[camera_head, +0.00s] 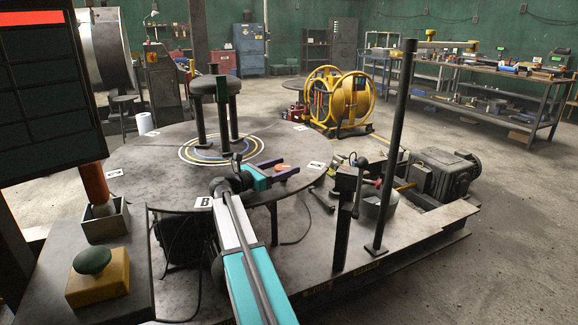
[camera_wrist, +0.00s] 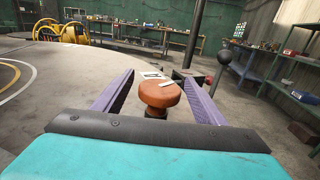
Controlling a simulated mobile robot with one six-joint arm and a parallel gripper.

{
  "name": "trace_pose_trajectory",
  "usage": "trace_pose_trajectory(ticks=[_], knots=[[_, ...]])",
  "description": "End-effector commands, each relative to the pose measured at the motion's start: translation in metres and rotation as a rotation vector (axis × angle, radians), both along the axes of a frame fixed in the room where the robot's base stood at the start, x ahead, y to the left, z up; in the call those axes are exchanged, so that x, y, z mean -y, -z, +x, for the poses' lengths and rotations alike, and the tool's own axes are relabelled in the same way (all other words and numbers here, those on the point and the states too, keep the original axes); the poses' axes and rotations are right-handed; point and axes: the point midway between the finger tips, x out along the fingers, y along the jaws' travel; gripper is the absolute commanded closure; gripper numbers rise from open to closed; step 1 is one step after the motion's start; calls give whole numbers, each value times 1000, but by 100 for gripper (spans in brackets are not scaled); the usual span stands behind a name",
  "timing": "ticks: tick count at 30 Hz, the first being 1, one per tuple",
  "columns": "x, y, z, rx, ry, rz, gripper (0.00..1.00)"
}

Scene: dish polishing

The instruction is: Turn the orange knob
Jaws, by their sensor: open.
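The orange knob (camera_wrist: 160,94) is round with a pale mark on top and a dark stem below. In the wrist view it sits between the two purple fingers of my gripper (camera_wrist: 159,78). A gap shows on each side, so the fingers are around it but apart from it. In the head view my gripper (camera_head: 290,167) is open over the right part of the round table, and a small bit of the orange knob (camera_head: 281,167) shows between the fingers. The knob's lower part is mostly hidden behind my gripper body.
The round table (camera_head: 150,165) carries ringed markings and a dark post stand (camera_head: 210,95). A lever with a black ball (camera_head: 361,162) and a tall dark pole (camera_head: 393,140) stand to the right. A green button on a yellow box (camera_head: 97,275) is at front left.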

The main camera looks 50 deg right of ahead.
Motion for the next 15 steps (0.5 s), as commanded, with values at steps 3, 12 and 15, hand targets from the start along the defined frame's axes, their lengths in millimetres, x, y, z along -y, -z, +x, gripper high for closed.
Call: trace_pose_trajectory(ticks=[3,12,15], knots=[[-21,0,3,0,-3,0,35],[-69,0,12,0,-3,0,35],[-82,0,14,0,-3,0,35]])
